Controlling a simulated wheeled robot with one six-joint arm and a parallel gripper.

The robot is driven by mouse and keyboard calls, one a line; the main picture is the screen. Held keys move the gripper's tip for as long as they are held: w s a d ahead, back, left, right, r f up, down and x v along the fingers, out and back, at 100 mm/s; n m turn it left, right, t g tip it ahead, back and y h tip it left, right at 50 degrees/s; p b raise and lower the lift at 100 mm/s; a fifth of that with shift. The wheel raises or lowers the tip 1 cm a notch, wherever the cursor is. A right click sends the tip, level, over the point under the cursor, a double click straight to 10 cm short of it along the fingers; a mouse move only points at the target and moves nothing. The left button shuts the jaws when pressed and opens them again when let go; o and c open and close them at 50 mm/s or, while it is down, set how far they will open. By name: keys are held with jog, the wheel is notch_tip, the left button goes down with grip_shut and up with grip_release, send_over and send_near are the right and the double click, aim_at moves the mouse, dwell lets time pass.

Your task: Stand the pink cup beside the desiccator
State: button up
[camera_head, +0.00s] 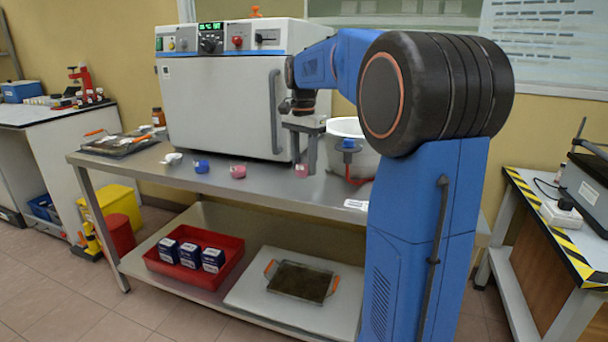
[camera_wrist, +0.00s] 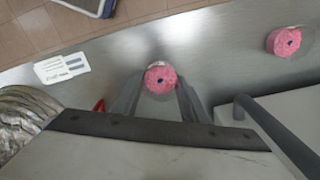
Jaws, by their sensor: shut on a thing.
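My gripper (camera_head: 303,165) is shut on a pink cup (camera_head: 301,171), low over the steel bench. In the wrist view the cup (camera_wrist: 160,78) sits upright between the fingertips; I cannot tell whether its base touches the bench. A second pink cup (camera_head: 238,171) stands farther left on the bench; it also shows at the upper right of the wrist view (camera_wrist: 284,42). A white round vessel with a blue fitting, apparently the desiccator (camera_head: 345,162), stands just right of my gripper, partly hidden by my arm. Its likely edge (camera_wrist: 22,112) shows at the left of the wrist view.
A blue cup (camera_head: 201,167) and a white item (camera_head: 172,158) lie farther left on the bench (camera_head: 265,192). A large oven (camera_head: 220,105) stands behind. A red hose (camera_head: 357,181) and a white card (camera_head: 356,204) lie near the vessel.

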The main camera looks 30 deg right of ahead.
aim_at(304, 173)
jog(key=shift+f, duration=1.75)
jog(key=o, duration=1.1)
jog(key=shift+f, duration=0.15)
